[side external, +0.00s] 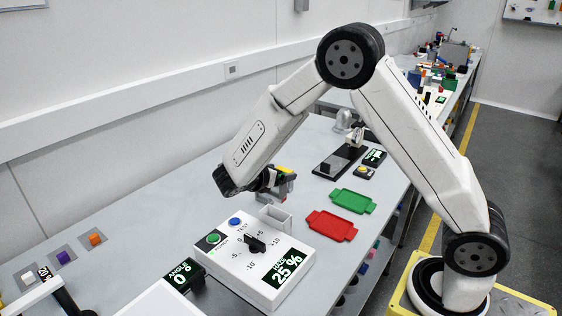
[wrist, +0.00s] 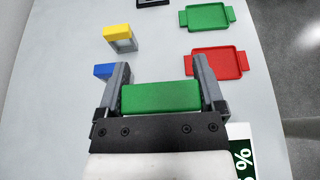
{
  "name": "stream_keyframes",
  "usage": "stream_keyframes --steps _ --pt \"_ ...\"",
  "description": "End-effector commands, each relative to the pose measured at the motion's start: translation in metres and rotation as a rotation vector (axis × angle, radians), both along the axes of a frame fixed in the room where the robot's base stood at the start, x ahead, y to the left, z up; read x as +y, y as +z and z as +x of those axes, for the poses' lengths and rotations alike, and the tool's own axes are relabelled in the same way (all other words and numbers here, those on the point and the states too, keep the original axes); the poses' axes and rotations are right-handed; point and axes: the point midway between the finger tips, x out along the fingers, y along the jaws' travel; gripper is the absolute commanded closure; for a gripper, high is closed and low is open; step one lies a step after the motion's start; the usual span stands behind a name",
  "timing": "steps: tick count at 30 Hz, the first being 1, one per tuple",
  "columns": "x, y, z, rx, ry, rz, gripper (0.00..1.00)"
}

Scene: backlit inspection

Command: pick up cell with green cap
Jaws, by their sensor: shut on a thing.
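My gripper (wrist: 161,72) is shut on the cell with the green cap (wrist: 160,97). The cap lies between the two fingers in the wrist view, and the cell's body below it is hidden. In the side view my gripper (side external: 277,181) is over the table behind the white test box, and the green cap cannot be made out there. A cell with a yellow cap (wrist: 117,32) and a clear body stands beyond the fingers. A blue-capped cell (wrist: 103,70) is partly hidden by the left finger.
A green tray (side external: 353,201) and a red tray (side external: 331,226) lie right of my gripper. The white test box (side external: 225,262) has a dial and a display reading 25 %. A black stand (side external: 341,161) is behind the trays. Small coloured blocks (side external: 64,257) sit at far left.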

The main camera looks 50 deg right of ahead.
Motion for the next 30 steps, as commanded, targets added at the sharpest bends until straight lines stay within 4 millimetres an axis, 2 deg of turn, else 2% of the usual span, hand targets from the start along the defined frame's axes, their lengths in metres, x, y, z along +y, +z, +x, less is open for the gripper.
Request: stream_keyframes --steps 20,26,30 --pt "-0.002 0.001 -0.001 -0.001 0.000 -0.002 0.86" --pt "-0.021 -0.003 -0.012 -0.004 -0.004 -0.015 0.86" --pt "-0.045 -0.010 -0.029 -0.006 -0.006 -0.026 0.86"
